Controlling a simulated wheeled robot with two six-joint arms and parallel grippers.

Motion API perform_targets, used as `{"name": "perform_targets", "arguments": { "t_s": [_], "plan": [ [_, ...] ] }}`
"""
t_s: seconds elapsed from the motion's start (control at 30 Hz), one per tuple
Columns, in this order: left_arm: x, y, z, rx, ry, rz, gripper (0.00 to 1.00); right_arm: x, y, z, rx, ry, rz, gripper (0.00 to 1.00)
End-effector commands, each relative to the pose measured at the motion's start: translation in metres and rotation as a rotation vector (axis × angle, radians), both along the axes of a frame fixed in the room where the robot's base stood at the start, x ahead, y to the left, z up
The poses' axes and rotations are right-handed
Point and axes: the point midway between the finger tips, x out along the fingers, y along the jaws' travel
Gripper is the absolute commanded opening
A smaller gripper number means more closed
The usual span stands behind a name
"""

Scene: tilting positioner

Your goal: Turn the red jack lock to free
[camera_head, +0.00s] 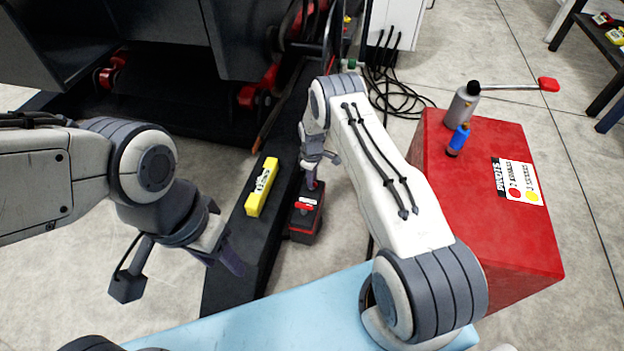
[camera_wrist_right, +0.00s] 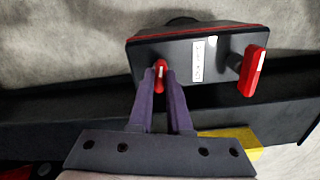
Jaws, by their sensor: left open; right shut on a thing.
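A dark jack box (camera_head: 304,230) with a red edge stands on the floor beside the long black beam. Its top carries two red parts: a larger red handle with a white stripe (camera_wrist_right: 254,71) and a small red lever (camera_wrist_right: 160,76). The larger handle also shows in the head view (camera_head: 305,206). I cannot tell for certain which is the lock. My right gripper (camera_wrist_right: 161,74) is shut on the small red lever, its purple fingers on both sides; in the head view it (camera_head: 313,183) reaches down to the box's far end.
A yellow level-like block (camera_head: 262,187) lies on the black beam (camera_head: 238,267). A light blue surface (camera_head: 260,322) is in front. Black cables (camera_head: 400,95) lie behind.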

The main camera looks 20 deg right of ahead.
Motion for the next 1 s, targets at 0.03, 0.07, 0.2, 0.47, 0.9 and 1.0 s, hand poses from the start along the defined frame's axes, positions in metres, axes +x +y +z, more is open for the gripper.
{"name": "perform_targets", "arguments": {
  "t_s": [0.03,0.07,0.2,0.47,0.9,1.0],
  "plan": [
    [0.0000,0.0001,0.0006,0.000,0.000,0.000,0.50,0.0005,-0.0005,0.0008,-0.001,-0.001,0.033,0.00],
    [-0.0001,0.0000,0.0007,0.000,0.000,0.000,0.50,0.0005,-0.0005,0.0008,-0.001,-0.001,0.053,0.00],
    [0.0000,-0.0001,0.0010,0.000,0.000,0.000,0.50,0.0005,-0.0005,0.0007,-0.001,-0.001,0.131,0.00],
    [0.0000,0.0000,0.0013,0.000,0.000,0.000,0.50,0.0003,-0.0005,0.0006,-0.001,-0.001,0.214,0.00],
    [0.0000,0.0000,0.0013,0.000,0.000,0.000,0.50,0.0003,-0.0005,0.0006,-0.001,-0.001,0.234,0.00],
    [0.0000,0.0000,0.0013,0.000,0.000,0.000,0.50,0.0003,-0.0005,0.0006,-0.001,-0.001,0.234,0.20]
  ]
}}
